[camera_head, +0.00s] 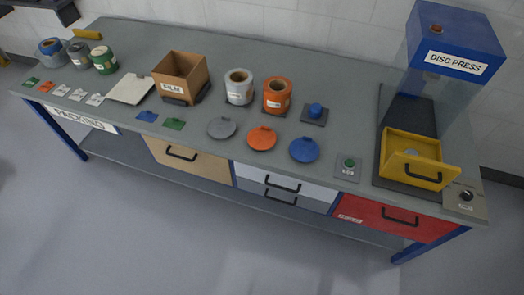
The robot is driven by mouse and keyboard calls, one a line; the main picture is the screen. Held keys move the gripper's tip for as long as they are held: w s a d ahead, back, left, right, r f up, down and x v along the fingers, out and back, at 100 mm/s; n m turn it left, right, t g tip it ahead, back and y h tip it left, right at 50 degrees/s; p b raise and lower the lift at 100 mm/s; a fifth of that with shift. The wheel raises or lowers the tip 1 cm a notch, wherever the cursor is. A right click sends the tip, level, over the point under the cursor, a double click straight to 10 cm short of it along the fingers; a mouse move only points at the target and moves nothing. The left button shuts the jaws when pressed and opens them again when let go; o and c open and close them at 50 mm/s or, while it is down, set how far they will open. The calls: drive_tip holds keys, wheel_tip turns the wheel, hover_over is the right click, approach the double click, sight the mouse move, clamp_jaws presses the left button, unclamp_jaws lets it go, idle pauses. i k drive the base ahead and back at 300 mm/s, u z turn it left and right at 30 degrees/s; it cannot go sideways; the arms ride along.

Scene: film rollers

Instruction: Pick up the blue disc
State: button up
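The blue disc (304,150) lies flat near the front edge of the grey bench, right of the orange disc (261,138) and the grey disc (221,128). Nothing covers it. It has a small tab on its far side. My gripper is not in view.
The bench (330,80) holds an orange roll (277,96), a white roll (239,87), a FILM box (181,77) and a blue knob (315,111). A green button (349,165) and the disc press (447,40) with its open yellow drawer (413,158) stand to the right. The floor in front is clear.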

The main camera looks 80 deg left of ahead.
sight(303, 149)
drive_tip(key=u, duration=4.2)
drive_tip(key=i, duration=1.5)
